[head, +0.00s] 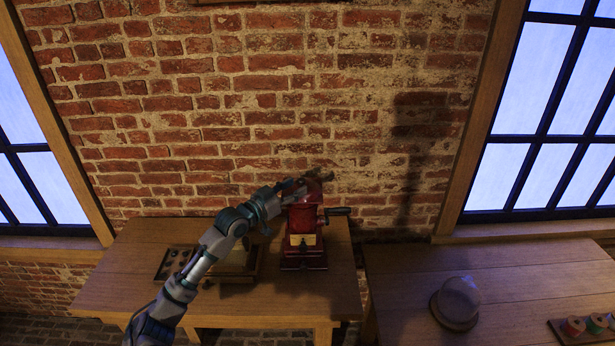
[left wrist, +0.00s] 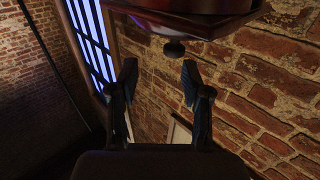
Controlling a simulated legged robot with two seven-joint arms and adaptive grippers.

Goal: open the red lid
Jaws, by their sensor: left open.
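A dark red machine (head: 304,222) with a crank at its right side stands on the left wooden table. Its top, where the red lid would be, is partly hidden by my left gripper (head: 298,188), which is at the machine's upper left. In the left wrist view, a dark red part with a flat rim (left wrist: 190,22) fills the top edge, and a small dark round knob (left wrist: 174,48) sticks out from it. My left gripper (left wrist: 159,78) is open, with its fingertips apart just short of the knob and nothing between them. I cannot see my right gripper.
A wooden box (head: 238,265) and a small tray of dark round items (head: 174,264) lie left of the machine. The right table (head: 480,268) holds a glass dome (head: 457,302) and a tray with coloured spools (head: 585,327). A brick wall (head: 250,100) stands close behind.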

